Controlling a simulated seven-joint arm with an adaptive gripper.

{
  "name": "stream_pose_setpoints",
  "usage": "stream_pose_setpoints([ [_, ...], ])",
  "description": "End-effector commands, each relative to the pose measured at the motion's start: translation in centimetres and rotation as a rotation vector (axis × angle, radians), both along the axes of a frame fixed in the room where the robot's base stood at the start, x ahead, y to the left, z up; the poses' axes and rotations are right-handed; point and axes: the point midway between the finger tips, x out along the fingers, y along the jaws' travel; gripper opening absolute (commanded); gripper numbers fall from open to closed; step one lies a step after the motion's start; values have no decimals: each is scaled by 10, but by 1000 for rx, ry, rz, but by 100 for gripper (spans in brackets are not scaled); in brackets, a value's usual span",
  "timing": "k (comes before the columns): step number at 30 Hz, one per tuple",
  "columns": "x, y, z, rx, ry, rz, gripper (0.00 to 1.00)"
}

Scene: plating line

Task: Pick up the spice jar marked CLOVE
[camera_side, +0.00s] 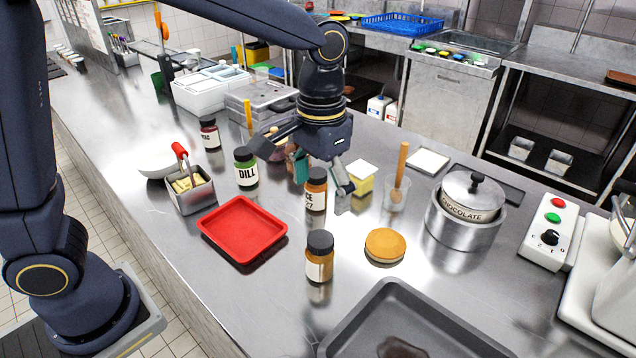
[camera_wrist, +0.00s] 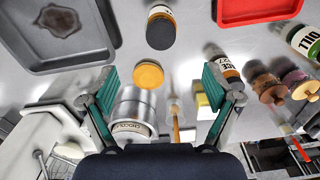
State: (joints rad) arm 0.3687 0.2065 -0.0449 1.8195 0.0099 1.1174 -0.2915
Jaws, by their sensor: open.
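No label that I can read says CLOVE. An orange-brown jar with a black lid (camera_side: 320,258) stands at the front of the counter, its label not legible; it also shows at the top of the wrist view (camera_wrist: 160,28). A second orange-brown jar (camera_side: 316,190), its label partly reading "CE", stands just below my gripper in the side view. A dark red jar (camera_side: 210,134) stands farther back, label unclear. My gripper (camera_side: 304,166) is open and empty above the counter; its fingers are spread wide in the wrist view (camera_wrist: 160,85).
A red tray (camera_side: 243,260) lies left of the front jar. A round orange-tan disc (camera_side: 385,245) lies to its right, and a grey baking tray (camera_side: 350,318) in front. A CHOCOLATE pot (camera_side: 462,232), a cup with a wooden-handled tool (camera_side: 397,195) and a yellow-filled container (camera_side: 361,184) stand to the right.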

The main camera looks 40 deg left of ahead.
Motion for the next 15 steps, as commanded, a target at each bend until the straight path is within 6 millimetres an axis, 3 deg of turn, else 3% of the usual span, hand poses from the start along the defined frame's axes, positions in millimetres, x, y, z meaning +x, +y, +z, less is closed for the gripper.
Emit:
stream_pose_setpoints([
  [9,-1,1,-74,3,5,1,89],
  [15,0,1,-100,1,0,1,89],
])
